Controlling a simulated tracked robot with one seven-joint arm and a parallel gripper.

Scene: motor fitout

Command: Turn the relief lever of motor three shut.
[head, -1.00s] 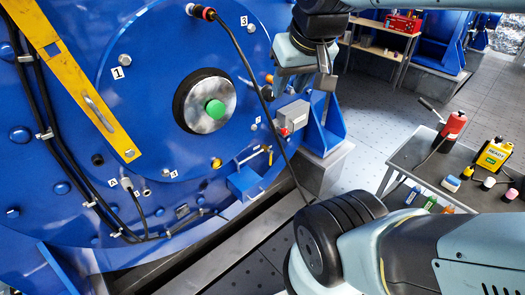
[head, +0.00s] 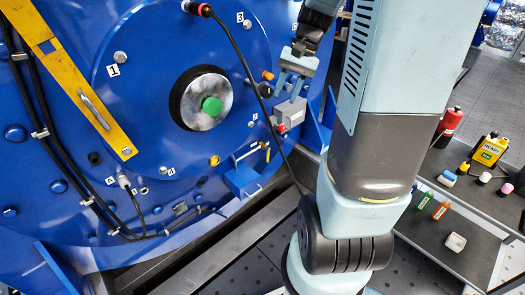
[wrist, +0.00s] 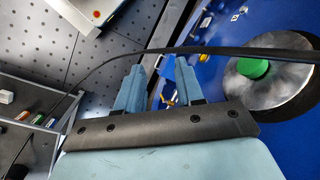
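A large blue motor housing (head: 150,60) fills the left of the head view, with a green-capped shaft (head: 211,106) at its centre. A small yellow-tipped handle (head: 265,147) sits low on its right side, above a blue box (head: 243,181); I cannot be sure that it is the relief lever. My gripper (head: 289,92) is open in front of the housing's right side, above that handle. In the wrist view my gripper (wrist: 158,85) shows two blue fingers apart with no object held. A bit of yellow (wrist: 169,101) shows beyond the gap, partly hidden.
A grey box with a red button (head: 290,113) is just below my gripper. A bench (head: 480,225) with bottles and small items stands at right.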

